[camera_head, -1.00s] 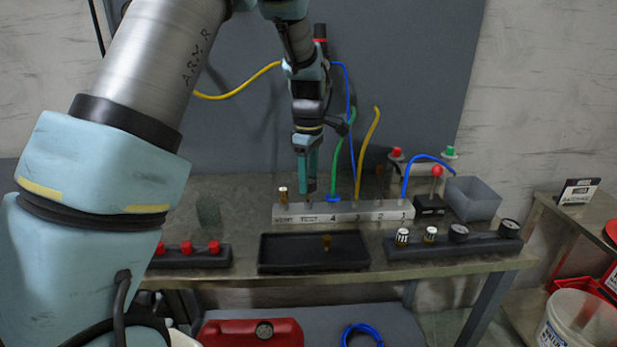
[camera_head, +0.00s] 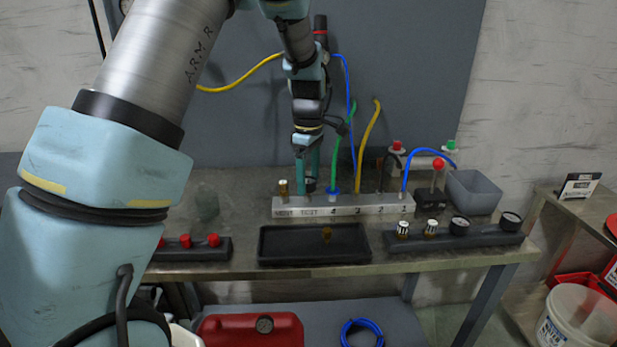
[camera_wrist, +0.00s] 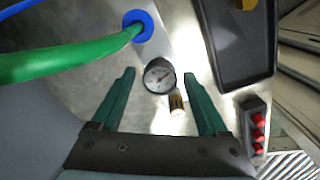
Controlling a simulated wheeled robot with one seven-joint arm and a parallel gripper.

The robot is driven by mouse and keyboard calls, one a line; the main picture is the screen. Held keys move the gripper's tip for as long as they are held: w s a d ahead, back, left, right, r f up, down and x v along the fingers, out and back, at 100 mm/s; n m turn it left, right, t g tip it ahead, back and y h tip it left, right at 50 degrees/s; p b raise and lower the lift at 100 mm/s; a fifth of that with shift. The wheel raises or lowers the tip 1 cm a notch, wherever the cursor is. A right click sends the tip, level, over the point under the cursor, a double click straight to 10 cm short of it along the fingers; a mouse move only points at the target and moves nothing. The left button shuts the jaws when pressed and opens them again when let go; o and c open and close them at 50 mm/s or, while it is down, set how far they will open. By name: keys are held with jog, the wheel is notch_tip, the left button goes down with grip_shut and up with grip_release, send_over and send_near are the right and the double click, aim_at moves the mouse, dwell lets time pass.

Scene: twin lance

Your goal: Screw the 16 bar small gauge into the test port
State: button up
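A small round gauge (camera_wrist: 159,75) with a white dial and black rim stands at the grey manifold (camera_head: 345,207), in the wrist view. Its rating is too small to read. My gripper (camera_head: 308,190) is over the manifold's TEST label. Its two green fingers (camera_wrist: 163,92) are spread apart on either side of the gauge, with visible gaps. The test port itself is hidden, so I cannot tell how the gauge sits in it. A brass fitting (camera_head: 283,188) stands at the leftmost position and shows beside the gauge in the wrist view (camera_wrist: 176,103).
A blue-collared green hose (camera_wrist: 70,55) rises close beside the gauge. Yellow and blue hoses stand farther right. A black tray (camera_head: 280,253) with a brass fitting (camera_head: 327,235), a gauge rack (camera_head: 480,242) and a red-capped rack (camera_head: 205,255) lie in front. A grey bin (camera_head: 473,194) stands right.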

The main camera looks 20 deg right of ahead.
aim_at(308, 180)
jog(key=shift+o, duration=0.4)
jog(key=shift+r, duration=0.3)
notch_tip(308, 180, up, 10)
jog(key=b, duration=0.2)
jog(key=shift+r, duration=0.1)
jog(key=shift+c, duration=0.2)
